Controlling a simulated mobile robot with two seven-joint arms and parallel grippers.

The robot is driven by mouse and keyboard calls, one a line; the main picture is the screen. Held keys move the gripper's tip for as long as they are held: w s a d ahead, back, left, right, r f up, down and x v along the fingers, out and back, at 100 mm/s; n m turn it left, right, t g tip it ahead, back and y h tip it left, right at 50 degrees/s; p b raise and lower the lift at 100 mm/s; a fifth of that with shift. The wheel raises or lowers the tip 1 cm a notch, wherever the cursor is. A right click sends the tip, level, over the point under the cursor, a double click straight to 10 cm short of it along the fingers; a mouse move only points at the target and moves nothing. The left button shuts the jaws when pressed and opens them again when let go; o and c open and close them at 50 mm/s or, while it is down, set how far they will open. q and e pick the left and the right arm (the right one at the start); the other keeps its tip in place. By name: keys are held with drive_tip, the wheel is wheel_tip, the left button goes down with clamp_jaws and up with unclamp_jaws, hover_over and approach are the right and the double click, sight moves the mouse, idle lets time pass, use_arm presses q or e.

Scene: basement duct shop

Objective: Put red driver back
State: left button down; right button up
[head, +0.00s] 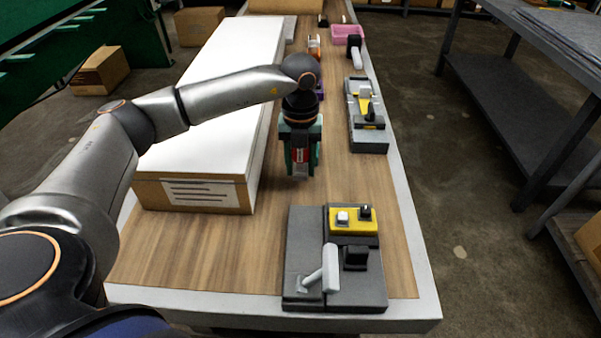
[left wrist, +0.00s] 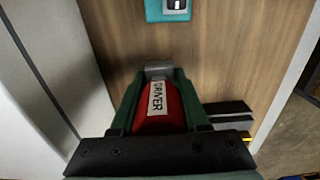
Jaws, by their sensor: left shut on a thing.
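The red driver (head: 299,158) is in my left gripper (head: 300,150), above the wooden table top and just right of the long white-topped box. In the left wrist view the red driver (left wrist: 158,118) shows a white label reading DRIVER and a grey end, with the green fingers of my left gripper (left wrist: 158,100) shut on either side of it. The gripper and arm hide part of the driver and the table behind it. I cannot make out a holder for the driver. My right gripper is not in view.
A grey-black fixture with a yellow panel and pale lever (head: 330,268) stands at the near right of the table (head: 200,240). Another fixture (head: 370,140) is farther back. The long white-topped box (head: 225,85) fills the left. A pink bin (head: 347,32) is at the back.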

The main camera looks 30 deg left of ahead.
use_arm(q)
drive_tip(key=shift+f, duration=1.25)
drive_tip(key=shift+s, duration=0.1)
drive_tip(key=shift+f, duration=0.15)
drive_tip(key=shift+c, duration=2)
unclamp_jaws()
wheel_tip(320, 180, up, 12)
drive_tip(key=shift+r, duration=0.2)
